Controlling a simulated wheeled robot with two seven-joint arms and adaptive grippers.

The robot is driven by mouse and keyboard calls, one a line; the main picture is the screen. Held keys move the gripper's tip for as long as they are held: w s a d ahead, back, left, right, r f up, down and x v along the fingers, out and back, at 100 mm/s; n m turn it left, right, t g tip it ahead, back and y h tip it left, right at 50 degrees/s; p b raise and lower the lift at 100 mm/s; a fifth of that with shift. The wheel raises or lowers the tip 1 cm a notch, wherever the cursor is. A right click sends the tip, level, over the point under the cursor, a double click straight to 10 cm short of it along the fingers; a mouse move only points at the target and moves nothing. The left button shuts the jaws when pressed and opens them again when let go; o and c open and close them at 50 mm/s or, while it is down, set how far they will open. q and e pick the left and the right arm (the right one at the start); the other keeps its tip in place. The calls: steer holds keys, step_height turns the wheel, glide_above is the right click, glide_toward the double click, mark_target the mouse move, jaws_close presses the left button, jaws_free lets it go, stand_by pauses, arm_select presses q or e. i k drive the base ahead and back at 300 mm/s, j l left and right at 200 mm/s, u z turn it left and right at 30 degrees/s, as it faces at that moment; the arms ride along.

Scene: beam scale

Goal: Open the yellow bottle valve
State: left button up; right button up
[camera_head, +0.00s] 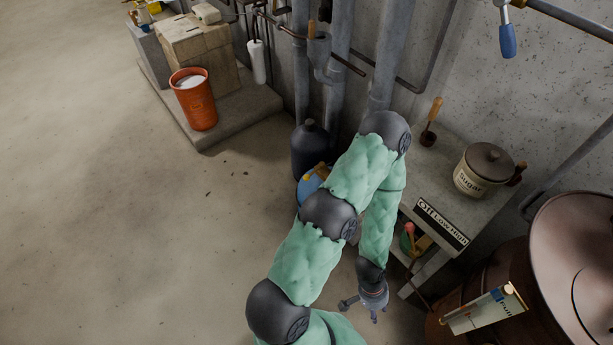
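My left gripper (361,311) hangs low at the lower centre, below my green arm, near the shelf's front. Its fingers are spread apart with nothing seen between them. My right gripper is not in view. I cannot make out a yellow bottle valve for certain. A small yellow item (143,17) is at the top left edge, far from the gripper, too small to identify. A blue object (308,187) with a yellow part stands behind my arm, mostly hidden. A dark bottle (309,148) stands beside it on the floor.
An orange bucket (194,100) and wooden box (195,46) stand on a concrete slab. Grey pipes (340,60) run along the wall. A sugar jar (482,172) sits on the shelf (448,190). A large brown vessel (573,250) fills the lower right. The left floor is clear.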

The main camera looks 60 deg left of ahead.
mark_target(306, 178)
steer(key=k+u, duration=0.15)
steer(key=u, duration=0.2)
steer(key=k+u, duration=0.1)
steer(key=u, duration=0.25)
steer(key=k+j+u, duration=0.1)
steer(key=u, duration=0.25)
steer(key=i+l+u, duration=0.2)
steer(key=u, duration=0.15)
steer(key=i+l+u, duration=0.55)
steer(key=u, duration=0.2)
